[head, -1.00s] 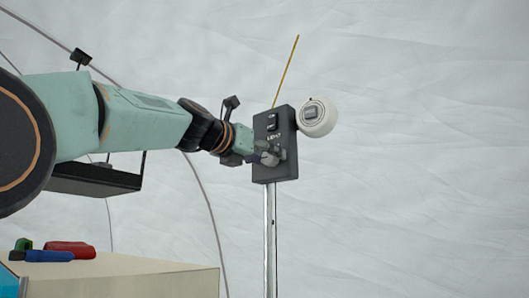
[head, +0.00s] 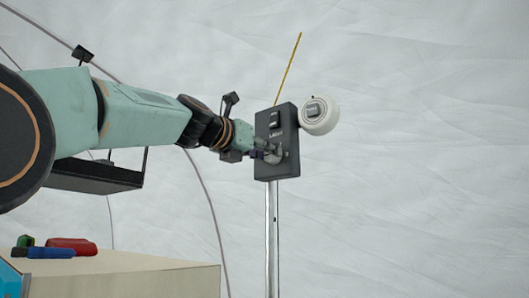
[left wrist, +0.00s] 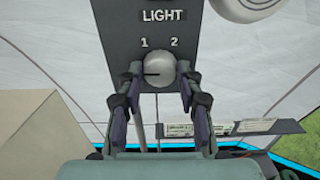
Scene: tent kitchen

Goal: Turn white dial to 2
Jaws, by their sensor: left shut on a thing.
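The white dial (left wrist: 159,70) sits low on a dark panel (left wrist: 120,40) marked LIGHT, with 1 at its upper left and 2 at its upper right. A dark mark on the dial points left, below the 1. The panel also shows in the head view (head: 289,122), on a pole. My left gripper (left wrist: 160,75) is shut on the dial, one finger at each side. In the head view, the left gripper (head: 272,152) reaches the panel from the left and partly hides the dial. My right gripper is in neither view.
A round white lamp-like part (head: 320,115) is fixed at the panel's upper right. A switch (head: 275,119) sits above the LIGHT label. A thin metal pole (head: 271,235) holds the panel. A pale box top (head: 130,267) with coloured tools (head: 70,245) is at lower left.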

